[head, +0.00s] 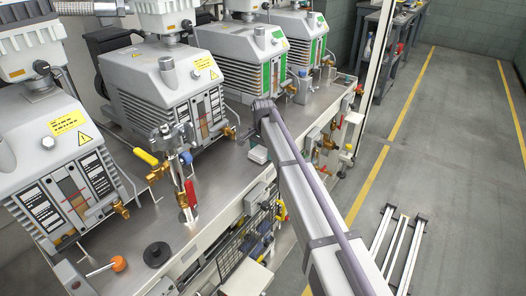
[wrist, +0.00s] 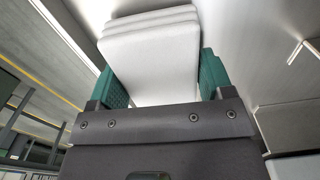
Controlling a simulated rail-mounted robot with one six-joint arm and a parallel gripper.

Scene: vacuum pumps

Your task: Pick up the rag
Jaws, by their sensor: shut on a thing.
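The rag (wrist: 153,62) is white and looks folded in layers. In the wrist view it sits between the two green fingers of my gripper (wrist: 162,78), which is shut on it. The rag sticks out past the fingertips. In the head view my arm reaches over the bench's right part, and I cannot clearly make out the gripper there.
Several grey vacuum pumps (head: 160,85) stand along the metal bench (head: 130,222). Valves with red and yellow handles (head: 188,190) rise near its front. A black knob-like part (head: 157,254) sits at the front. The floor (head: 440,130) at right is mostly clear.

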